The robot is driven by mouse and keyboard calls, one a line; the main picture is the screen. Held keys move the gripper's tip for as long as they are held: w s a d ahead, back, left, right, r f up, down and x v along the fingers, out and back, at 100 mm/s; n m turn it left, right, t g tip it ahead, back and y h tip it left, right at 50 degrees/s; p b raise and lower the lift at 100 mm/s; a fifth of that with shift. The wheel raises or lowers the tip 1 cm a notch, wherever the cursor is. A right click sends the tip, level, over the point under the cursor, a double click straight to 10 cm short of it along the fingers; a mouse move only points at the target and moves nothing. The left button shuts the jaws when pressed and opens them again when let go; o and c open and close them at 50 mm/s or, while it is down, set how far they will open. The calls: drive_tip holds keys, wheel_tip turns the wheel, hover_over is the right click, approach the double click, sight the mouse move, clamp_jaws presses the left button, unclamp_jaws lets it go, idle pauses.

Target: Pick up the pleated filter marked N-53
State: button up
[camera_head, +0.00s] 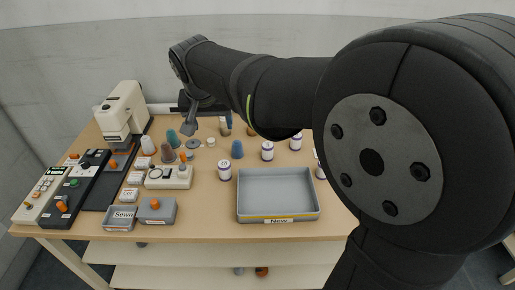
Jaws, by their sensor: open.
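My gripper (188,127) hangs over the back left of the table, its dark jaws pointing down, open, with nothing seen between them. It appears above several small cones and rolls. White cylinders with dark bands stand upright on the table: one (225,170) just left of the grey tray, one (267,151) behind it, and one (296,142) farther back right. Another (320,172) is partly hidden by my arm. Their marks are too small to read, so I cannot tell which thing is N-53. My gripper is apart from these cylinders.
An empty grey tray (240,201) sits front centre. A small tray labelled "Sewn" (106,224) and a grey box (168,216) stand front left. A beige machine (122,105) and control panels (76,190) fill the left. Cones, one blue (237,149), one brown (167,154), stand mid-table.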

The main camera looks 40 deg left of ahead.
drive_tip(key=w+a+f+n+g+h, duration=0.1)
drive_tip(key=w+a+f+n+h, duration=0.1)
drive_tip(key=w+a+f+n, duration=0.3)
drive_tip(key=n+g+h, duration=0.1)
drive_tip(key=n+g, duration=0.1)
drive_tip(key=n, duration=0.1)
hover_over(224, 164)
drive_tip(key=a, duration=0.1)
wheel_tip(224, 164, down, 7)
wheel_tip(224, 164, down, 12)
drive_tip(key=shift+r, duration=0.1)
drive_tip(key=shift+w+d+f, duration=0.1)
drive_tip(key=shift+d+f, duration=0.1)
drive_tip(key=shift+f, duration=1.2)
drive_tip(key=shift+d+f, duration=0.2)
drive_tip(key=shift+f, duration=1.2)
drive_tip(key=c, duration=1.1)
